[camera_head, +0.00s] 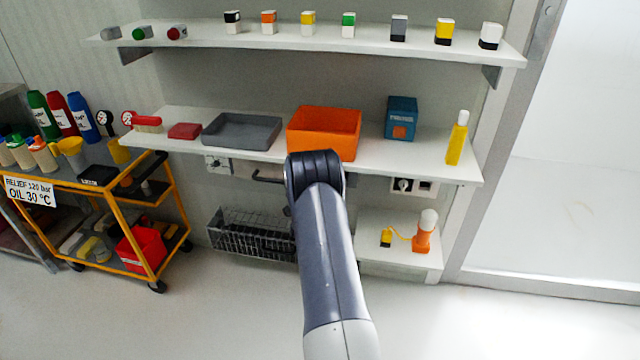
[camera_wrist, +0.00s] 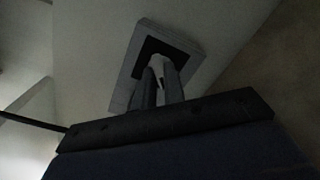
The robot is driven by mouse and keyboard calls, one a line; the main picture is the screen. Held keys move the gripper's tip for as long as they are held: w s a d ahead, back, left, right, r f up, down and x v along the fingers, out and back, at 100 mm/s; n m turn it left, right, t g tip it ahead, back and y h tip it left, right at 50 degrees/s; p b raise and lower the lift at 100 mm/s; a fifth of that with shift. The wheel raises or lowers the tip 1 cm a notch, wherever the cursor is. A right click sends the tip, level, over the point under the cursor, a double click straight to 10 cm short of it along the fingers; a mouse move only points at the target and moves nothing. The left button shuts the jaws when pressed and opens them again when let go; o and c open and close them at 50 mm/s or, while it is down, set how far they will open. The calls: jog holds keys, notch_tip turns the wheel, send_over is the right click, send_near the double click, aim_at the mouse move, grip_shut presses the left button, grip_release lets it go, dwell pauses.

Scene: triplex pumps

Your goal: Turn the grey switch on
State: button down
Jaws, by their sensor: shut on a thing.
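The grey switch (camera_wrist: 196,50) shows in the wrist view as a light grey plate with a dark inset and a pale lever (camera_wrist: 157,62). My gripper (camera_wrist: 159,72) is at the plate, its two fingers close together around the lever. It is shut on the lever; the dim picture and the fingers hide much of it, and I cannot tell its exact position. In the head view my own arm and the shelf hide the gripper, and I cannot make out the switch for certain.
The middle shelf (camera_head: 405,160) above the arm holds an orange bin (camera_head: 324,132), a grey tray (camera_head: 241,132) and a blue box (camera_head: 401,117). A wire basket (camera_head: 250,238) hangs below. A yellow cart (camera_head: 150,235) stands left. The front floor is clear.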

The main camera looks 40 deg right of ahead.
jog(key=shift+m+b, duration=4.2)
jog(key=shift+b, duration=1.8)
jog(key=c, duration=1.5)
grip_release()
